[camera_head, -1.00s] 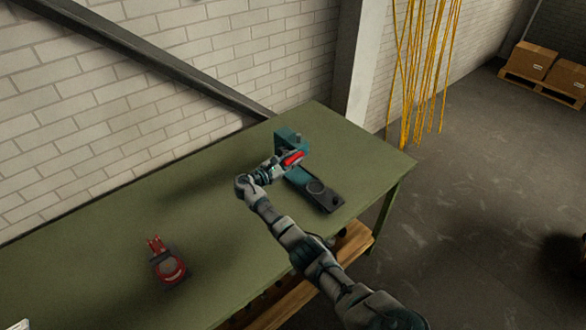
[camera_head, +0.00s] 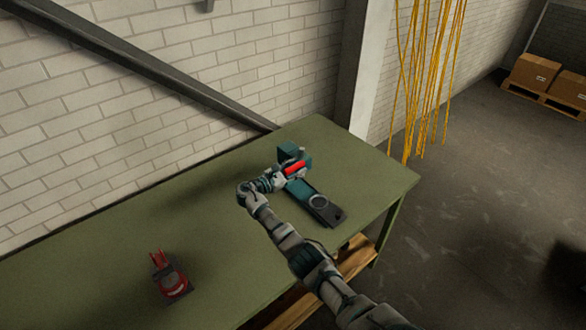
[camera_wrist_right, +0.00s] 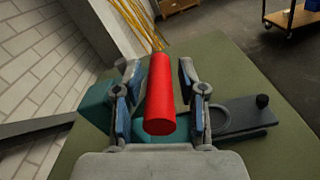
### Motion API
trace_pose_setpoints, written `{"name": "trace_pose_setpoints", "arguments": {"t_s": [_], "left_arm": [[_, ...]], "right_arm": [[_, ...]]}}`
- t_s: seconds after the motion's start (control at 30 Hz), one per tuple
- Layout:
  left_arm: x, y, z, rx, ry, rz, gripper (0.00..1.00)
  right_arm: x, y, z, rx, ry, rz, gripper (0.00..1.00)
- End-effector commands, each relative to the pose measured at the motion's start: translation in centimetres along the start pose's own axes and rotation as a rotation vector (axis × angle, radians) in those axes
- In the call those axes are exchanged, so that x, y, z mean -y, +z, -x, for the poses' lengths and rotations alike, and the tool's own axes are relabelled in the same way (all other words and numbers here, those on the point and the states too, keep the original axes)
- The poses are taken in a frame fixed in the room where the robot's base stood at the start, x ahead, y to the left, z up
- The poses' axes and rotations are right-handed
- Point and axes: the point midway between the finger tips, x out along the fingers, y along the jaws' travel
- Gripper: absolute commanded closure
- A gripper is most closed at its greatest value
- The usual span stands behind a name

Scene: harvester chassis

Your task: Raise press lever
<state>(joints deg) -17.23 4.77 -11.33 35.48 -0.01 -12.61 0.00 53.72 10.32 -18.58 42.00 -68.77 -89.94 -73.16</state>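The teal press (camera_head: 298,187) stands on the green table near its far right end. Its red lever (camera_head: 295,168) shows as a short red bar by the press head. In the right wrist view, the red lever (camera_wrist_right: 161,95) is a thick cylinder. My right gripper (camera_wrist_right: 160,78) is open, with one finger on each side of the lever and narrow gaps visible. In the head view, my right gripper (camera_head: 282,177) is at the lever, partly covering the press. My left gripper is in neither view.
The green table (camera_head: 215,215) has free room left of the press. A small red device (camera_head: 168,275) sits near its front. A brick wall (camera_head: 180,95) is behind. Yellow cables (camera_head: 430,80) hang beyond the right end, and boxes (camera_head: 535,72) stand on a pallet.

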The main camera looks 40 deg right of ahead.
Motion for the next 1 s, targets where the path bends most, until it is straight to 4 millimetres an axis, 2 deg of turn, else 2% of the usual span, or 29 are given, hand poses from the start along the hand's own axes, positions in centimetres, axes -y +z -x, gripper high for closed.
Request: {"name": "trace_pose_setpoints", "arguments": {"t_s": [0.23,0.37,0.8,1.0], "left_arm": [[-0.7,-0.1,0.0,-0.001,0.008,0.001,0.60],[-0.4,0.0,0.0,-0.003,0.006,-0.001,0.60],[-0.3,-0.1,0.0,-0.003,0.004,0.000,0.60],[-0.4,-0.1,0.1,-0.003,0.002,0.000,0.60]], "right_arm": [[0.0,0.2,0.6,0.004,0.002,-0.001,0.51],[-0.1,0.2,1.3,0.004,0.004,0.000,0.51],[-0.2,-0.3,9.7,-0.002,0.001,0.002,0.51],[-0.1,-0.4,11.4,-0.002,-0.001,0.002,0.51]]}}
